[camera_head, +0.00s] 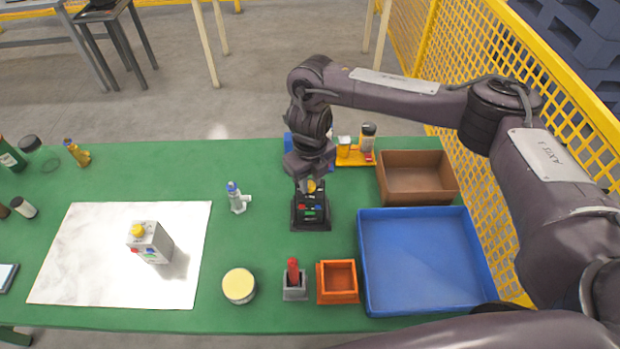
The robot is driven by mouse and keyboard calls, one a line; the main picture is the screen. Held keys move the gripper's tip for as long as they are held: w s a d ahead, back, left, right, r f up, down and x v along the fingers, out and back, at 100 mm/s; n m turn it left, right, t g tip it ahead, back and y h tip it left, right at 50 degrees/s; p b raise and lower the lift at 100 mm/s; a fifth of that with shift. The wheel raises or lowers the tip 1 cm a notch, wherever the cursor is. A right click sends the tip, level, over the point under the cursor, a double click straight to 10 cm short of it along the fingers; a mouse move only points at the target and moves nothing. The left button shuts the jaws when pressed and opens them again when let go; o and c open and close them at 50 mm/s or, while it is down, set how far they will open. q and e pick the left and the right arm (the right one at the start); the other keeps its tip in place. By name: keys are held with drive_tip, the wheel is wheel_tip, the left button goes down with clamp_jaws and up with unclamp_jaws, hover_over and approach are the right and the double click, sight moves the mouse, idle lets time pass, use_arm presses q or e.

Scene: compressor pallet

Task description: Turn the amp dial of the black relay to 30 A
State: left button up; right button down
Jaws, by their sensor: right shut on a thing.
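My right gripper (310,184) points down onto the top of the relay and is shut on the dial. The fingers hide most of the dial, and its scale is too small to read. My left gripper is not in view.
A blue tray (425,310), a brown bin (418,200) and an orange box (338,297) lie to the right and front right. A grey holder with a red part (294,285) and a yellow-topped tin (239,286) stand in front. A small bottle (237,199) stands left of the relay.

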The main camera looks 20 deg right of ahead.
sight(310, 184)
drive_tip(key=shift+r+m, duration=0.1)
drive_tip(key=shift+m, duration=1.1)
drive_tip(key=shift+m+p, duration=0.4)
drive_tip(key=shift+m, duration=0.1)
drive_tip(key=shift+m+p, duration=0.9)
drive_tip(key=shift+m, duration=1.6)
idle(0.5)
drive_tip(key=c, duration=1.2)
unclamp_jaws()
wheel_tip(310, 184, up, 8)
drive_tip(key=shift+f+p, duration=0.15)
drive_tip(key=shift+p, duration=0.3)
drive_tip(key=shift+a, duration=0.1)
